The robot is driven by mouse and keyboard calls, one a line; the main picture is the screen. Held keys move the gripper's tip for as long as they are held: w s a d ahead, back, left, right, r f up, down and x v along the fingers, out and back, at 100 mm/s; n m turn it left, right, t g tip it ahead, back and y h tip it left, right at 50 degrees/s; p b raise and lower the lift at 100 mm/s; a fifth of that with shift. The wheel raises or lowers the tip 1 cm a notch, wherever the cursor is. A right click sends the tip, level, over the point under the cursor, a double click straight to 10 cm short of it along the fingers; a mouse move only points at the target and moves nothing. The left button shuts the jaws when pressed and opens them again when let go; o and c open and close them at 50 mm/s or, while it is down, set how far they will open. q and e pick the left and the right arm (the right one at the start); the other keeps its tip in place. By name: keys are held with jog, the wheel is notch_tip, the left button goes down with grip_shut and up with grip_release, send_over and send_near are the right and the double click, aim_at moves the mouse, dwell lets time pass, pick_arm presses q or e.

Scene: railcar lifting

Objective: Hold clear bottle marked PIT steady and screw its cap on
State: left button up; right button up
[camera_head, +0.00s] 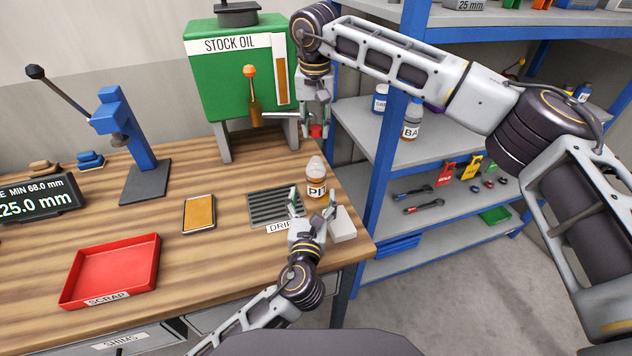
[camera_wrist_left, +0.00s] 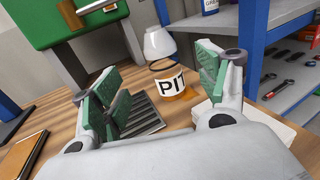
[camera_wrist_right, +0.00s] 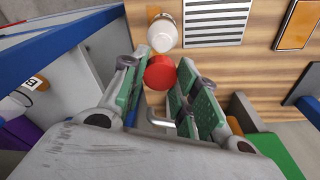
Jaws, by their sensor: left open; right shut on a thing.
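The clear bottle marked PIT (camera_head: 316,172) stands upright on the wooden bench, with brown liquid in its lower part and an uncapped top. It also shows in the left wrist view (camera_wrist_left: 163,57), and its pale top shows in the right wrist view (camera_wrist_right: 163,32). My left gripper (camera_head: 313,204) is open just in front of the bottle, its fingers spread and apart from it. My right gripper (camera_head: 314,122) is shut on the red cap (camera_head: 316,131), above and behind the bottle. The cap also shows between its fingers in the right wrist view (camera_wrist_right: 160,73).
The green stock oil tank (camera_head: 235,70) stands behind the bottle. A ribbed drip tray (camera_head: 272,206) lies left of it and a pale block (camera_head: 343,225) at its right front. The blue shelf unit (camera_head: 380,190) borders the bench on the right. A red scrap tray (camera_head: 112,268) lies front left.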

aim_at(315, 176)
pick_arm(q)
jog(key=shift+w+d, duration=0.15)
jog(key=shift+w, duration=1.8)
jog(key=shift+w+d, duration=0.15)
jog(key=shift+w, duration=1.8)
jog(key=shift+w+d, duration=0.15)
jog(key=shift+w, duration=1.8)
jog(key=c, duration=1.5)
jog(key=shift+c, duration=0.2)
pick_arm(e)
jog(key=shift+f, duration=2.5)
jog(key=shift+f, duration=0.1)
jog(key=shift+f, duration=0.8)
jog(key=shift+f, duration=0.55)
pick_arm(q)
grip_shut()
